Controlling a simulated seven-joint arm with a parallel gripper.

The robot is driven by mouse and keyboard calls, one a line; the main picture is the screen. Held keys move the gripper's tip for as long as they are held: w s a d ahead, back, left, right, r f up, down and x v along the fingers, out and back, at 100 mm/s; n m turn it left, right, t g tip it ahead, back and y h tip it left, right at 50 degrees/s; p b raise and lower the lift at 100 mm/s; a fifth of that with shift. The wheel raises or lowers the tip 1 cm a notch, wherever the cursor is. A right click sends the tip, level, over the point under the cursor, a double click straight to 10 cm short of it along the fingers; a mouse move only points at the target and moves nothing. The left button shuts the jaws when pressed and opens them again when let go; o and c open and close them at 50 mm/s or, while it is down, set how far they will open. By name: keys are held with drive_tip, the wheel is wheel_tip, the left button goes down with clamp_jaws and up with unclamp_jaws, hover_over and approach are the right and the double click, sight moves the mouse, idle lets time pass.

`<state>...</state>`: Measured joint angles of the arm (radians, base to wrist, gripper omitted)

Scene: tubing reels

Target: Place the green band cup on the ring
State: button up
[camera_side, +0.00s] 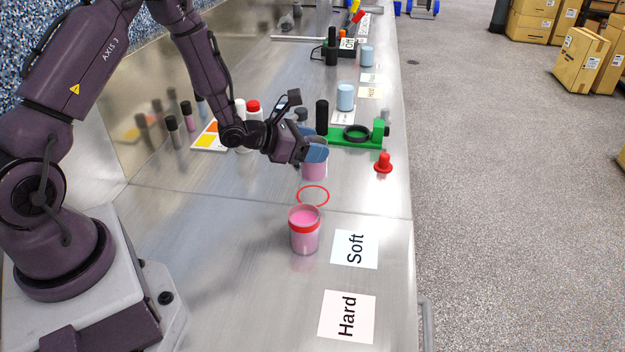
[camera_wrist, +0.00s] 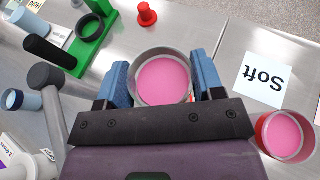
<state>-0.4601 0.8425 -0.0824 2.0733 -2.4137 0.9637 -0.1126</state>
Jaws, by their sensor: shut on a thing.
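My gripper (camera_side: 314,152) is shut on a clear cup with pink contents (camera_side: 313,171). In the wrist view this held cup (camera_wrist: 163,80) sits upright between the two blue fingers, with a grey rim. The fingers cover its upper side, so no green band shows. A thin red ring (camera_side: 313,196) is marked on the steel bench, just in front of the held cup in the side view. I cannot tell whether the cup touches the bench. A second pink cup with a red band (camera_side: 304,229) stands upright just nearer than the ring.
Cards reading "Soft" (camera_side: 354,249) and "Hard" (camera_side: 347,316) lie at the right near the bench edge. A red knob-shaped piece (camera_side: 383,163) and a green fixture (camera_side: 366,140) stand beyond. Bottles and a colour card (camera_side: 208,137) are behind my gripper.

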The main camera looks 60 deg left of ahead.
sight(300, 164)
drive_tip(key=shift+f, duration=2.75)
drive_tip(key=shift+f, duration=0.15)
drive_tip(key=o, duration=1)
drive_tip(key=shift+c, duration=0.2)
